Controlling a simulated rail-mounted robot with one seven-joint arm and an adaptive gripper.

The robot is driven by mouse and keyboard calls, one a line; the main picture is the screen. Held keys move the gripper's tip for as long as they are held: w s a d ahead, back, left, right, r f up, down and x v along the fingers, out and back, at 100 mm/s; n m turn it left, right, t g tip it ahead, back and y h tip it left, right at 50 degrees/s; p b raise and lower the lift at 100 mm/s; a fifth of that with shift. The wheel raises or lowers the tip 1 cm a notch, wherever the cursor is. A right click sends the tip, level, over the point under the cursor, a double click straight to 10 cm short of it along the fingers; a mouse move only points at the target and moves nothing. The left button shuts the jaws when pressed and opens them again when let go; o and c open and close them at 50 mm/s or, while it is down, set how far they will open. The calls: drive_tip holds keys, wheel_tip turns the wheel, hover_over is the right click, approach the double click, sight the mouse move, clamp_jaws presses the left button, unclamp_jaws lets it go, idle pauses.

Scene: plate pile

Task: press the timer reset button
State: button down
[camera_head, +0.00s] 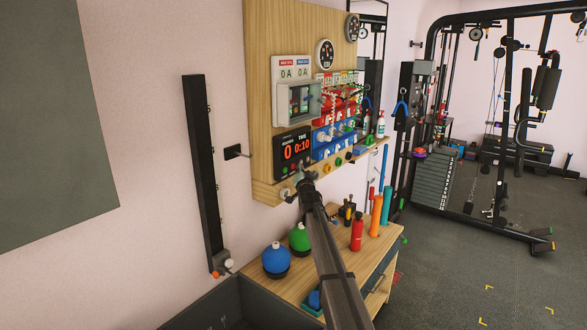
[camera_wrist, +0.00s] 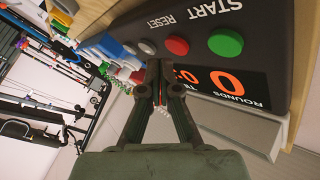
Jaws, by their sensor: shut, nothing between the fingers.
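The timer (camera_head: 278,164) is a black box low on the wooden panel, with orange digits reading 0 and 0:10. In the wrist view its panel (camera_wrist: 262,52) appears upside down, with START and RESET labels. The red button (camera_wrist: 177,46) is beside the RESET label, and the green button (camera_wrist: 225,42) is beside START. A grey button (camera_wrist: 147,47) is close to the red one. My gripper (camera_wrist: 158,68) is shut and empty, its tips near the red and grey buttons; contact cannot be told. In the head view, my gripper (camera_head: 305,179) is just below the timer.
The wooden panel (camera_head: 258,60) carries gauges, a grey box (camera_head: 299,103) and rows of blue and red modules (camera_head: 330,137). A narrow shelf (camera_head: 340,170) runs along its bottom.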

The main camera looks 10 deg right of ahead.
drive_tip(key=shift+w+a+b, duration=0.3)
drive_tip(key=shift+b, duration=0.4)
drive_tip(key=shift+w+a+p, duration=0.25)
drive_tip(key=shift+a+p, duration=0.05)
drive_tip(key=shift+p, duration=0.1)
idle(0.9)
drive_tip(key=shift+s+d+f+b, duration=0.15)
drive_tip(key=shift+s+d+b, duration=0.05)
drive_tip(key=shift+b, duration=0.9)
drive_tip(key=shift+s+d+b, duration=0.35)
drive_tip(key=shift+b, duration=1.05)
drive_tip(key=shift+r+p, duration=0.25)
drive_tip(key=shift+p, duration=0.15)
drive_tip(key=s+d+p, duration=0.1)
drive_tip(key=p, duration=0.4)
drive_tip(key=s+d+p, duration=0.2)
drive_tip(key=p, duration=0.4)
drive_tip(key=shift+s+d+f, duration=0.1)
drive_tip(key=shift+s+d, duration=0.1)
drive_tip(key=shift+d, duration=0.1)
